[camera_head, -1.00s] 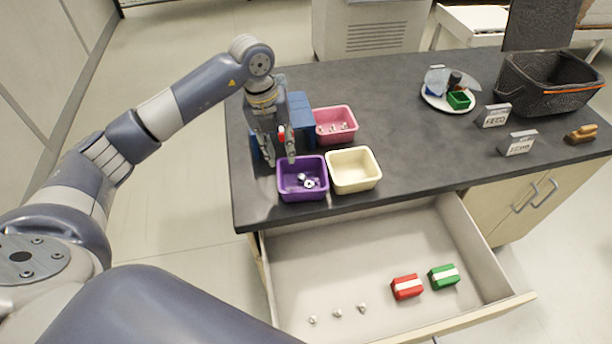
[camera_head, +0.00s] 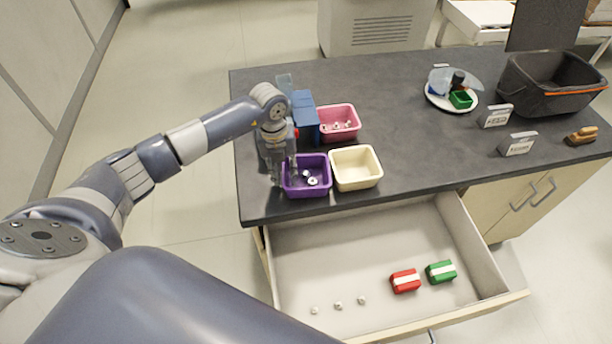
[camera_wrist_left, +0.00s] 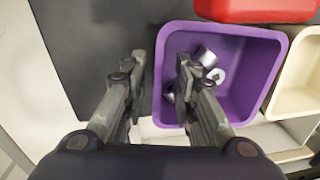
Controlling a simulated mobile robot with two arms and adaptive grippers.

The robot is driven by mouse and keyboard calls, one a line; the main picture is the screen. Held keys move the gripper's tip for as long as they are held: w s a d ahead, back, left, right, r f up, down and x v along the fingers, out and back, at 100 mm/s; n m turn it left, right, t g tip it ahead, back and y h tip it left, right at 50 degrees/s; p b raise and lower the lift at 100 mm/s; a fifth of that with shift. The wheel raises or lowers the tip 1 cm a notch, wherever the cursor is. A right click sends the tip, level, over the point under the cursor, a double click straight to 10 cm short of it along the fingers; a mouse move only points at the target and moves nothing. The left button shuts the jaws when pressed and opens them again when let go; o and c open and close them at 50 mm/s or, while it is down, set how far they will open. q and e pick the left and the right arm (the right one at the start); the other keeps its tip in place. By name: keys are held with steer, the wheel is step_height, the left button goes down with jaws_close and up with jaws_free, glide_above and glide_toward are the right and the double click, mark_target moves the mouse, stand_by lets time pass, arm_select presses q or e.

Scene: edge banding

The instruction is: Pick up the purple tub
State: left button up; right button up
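The purple tub (camera_head: 306,190) stands near the front edge of the dark counter, with several small metal parts inside. It also shows in the left wrist view (camera_wrist_left: 256,82). My left gripper (camera_head: 283,174) points down at the tub's left side. In the left wrist view its two fingers (camera_wrist_left: 161,64) are apart, one outside the tub's left wall and one over the inside. The wall lies between them, with a visible gap to the outer finger. Whether the inner finger touches the wall cannot be told. My right gripper is not in view.
A cream tub (camera_head: 356,183) stands close on the right. Behind are a pink tub (camera_head: 352,135) and blue bins (camera_head: 305,112). An open drawer (camera_head: 365,245) below holds red and green boxes and small parts. A red thing (camera_wrist_left: 255,9) borders the tub's far side in the wrist view.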

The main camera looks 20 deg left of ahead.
arm_select(q)
jaws_close()
steer(key=shift+r, duration=0.1)
stand_by(0.3)
